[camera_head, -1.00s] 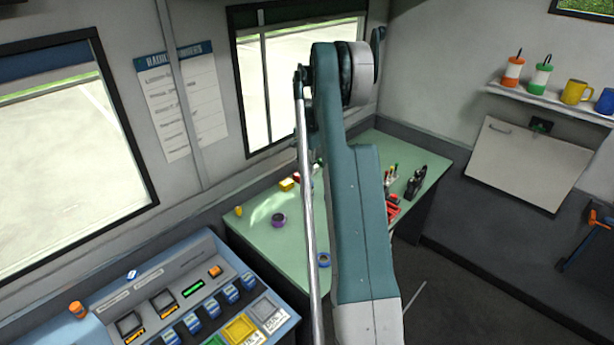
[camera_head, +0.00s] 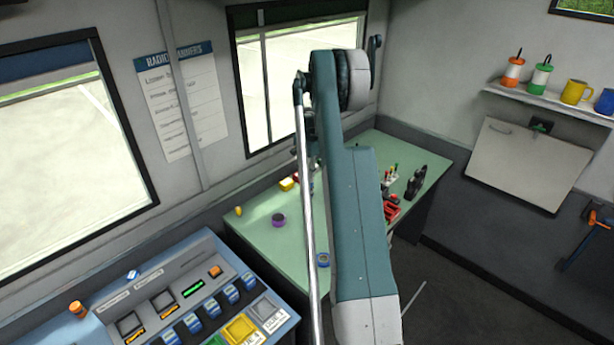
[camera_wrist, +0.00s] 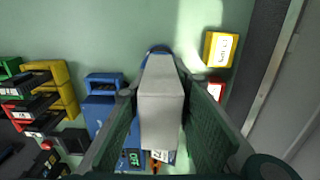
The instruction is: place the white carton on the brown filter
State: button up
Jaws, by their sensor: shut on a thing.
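The white carton (camera_wrist: 161,105) is held between the two dark green fingers of my gripper (camera_wrist: 161,92) in the wrist view, its long pale grey-white top toward the camera. My gripper is shut on it, one finger along each side. The carton hides part of what lies below it. In the head view my own arm hides the gripper and the carton. I cannot make out a brown filter in either view.
Below the carton on the green table (camera_head: 262,238) are a blue case (camera_wrist: 103,112), a yellow box (camera_wrist: 220,48) and a red box (camera_wrist: 216,88). Yellow and black devices (camera_wrist: 62,88) stand left. The head view shows a purple ring (camera_head: 278,220) and a blue ring (camera_head: 323,260).

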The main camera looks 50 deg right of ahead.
aim_at(307, 162)
jog(key=shift+f, duration=0.1)
jog(key=o, duration=0.9)
jog(key=shift+o, duration=0.2)
notch_tip(307, 162, up, 12)
jog(key=shift+r, duration=0.15)
dwell(0.5)
jog(key=shift+a, duration=0.1)
